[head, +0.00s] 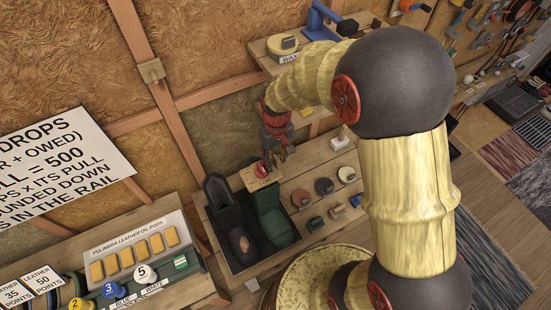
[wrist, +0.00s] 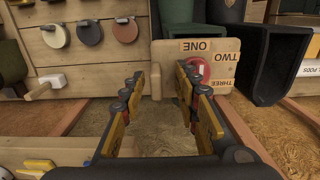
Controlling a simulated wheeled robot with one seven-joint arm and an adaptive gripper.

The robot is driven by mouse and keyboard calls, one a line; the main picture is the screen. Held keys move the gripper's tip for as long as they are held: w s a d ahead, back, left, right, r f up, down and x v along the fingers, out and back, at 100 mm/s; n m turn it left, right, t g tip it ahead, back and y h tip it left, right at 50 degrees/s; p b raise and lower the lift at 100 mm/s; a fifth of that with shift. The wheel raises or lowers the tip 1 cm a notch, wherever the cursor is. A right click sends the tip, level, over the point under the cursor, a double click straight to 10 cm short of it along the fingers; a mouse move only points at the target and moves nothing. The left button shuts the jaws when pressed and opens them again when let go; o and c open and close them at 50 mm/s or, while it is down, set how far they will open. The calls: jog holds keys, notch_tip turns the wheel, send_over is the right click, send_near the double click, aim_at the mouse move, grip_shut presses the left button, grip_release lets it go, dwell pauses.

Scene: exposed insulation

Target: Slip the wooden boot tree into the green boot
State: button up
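The green boot (head: 270,215) stands in a dark tray (head: 284,252) on the wooden bench. Its green shaft shows at the top edge of the wrist view (wrist: 177,12). My gripper (head: 277,158) is above the back of the bench, behind the green boot and apart from it. In the wrist view my gripper (wrist: 160,75) is open, with nothing between its fingers. I cannot pick out the wooden boot tree with certainty. A small brown wooden-looking piece (head: 244,244) shows at the dark boot (head: 220,205) left of the green one.
A wooden board (wrist: 222,54) marked ONE, TWO, THREE, with a red dial (wrist: 198,70), stands close to my fingers. Round tins (head: 324,187) and a white block with a wooden handle (head: 340,138) are to the right. Oil pods (head: 140,255) sit left.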

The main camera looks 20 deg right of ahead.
notch_tip(320, 180, up, 12)
dwell(0.6)
jog(key=shift+d, duration=0.1)
jog(key=s+d+r+m+t+b, duration=0.1)
jog(key=s+t+b, duration=0.1)
jog(key=s+b, duration=0.3)
jog(key=s+d+r+m+t+b, duration=0.1)
jog(key=s+b, duration=0.5)
jog(key=s, duration=0.7)
jog(key=d+t, duration=0.1)
jog(key=t, duration=0.1)
jog(key=shift+s+d+r+t+b, duration=0.25)
jog(key=shift+r+t+b, duration=0.05)
jog(key=shift+r, duration=0.05)
jog(key=shift+o, duration=0.3)
dwell(1.1)
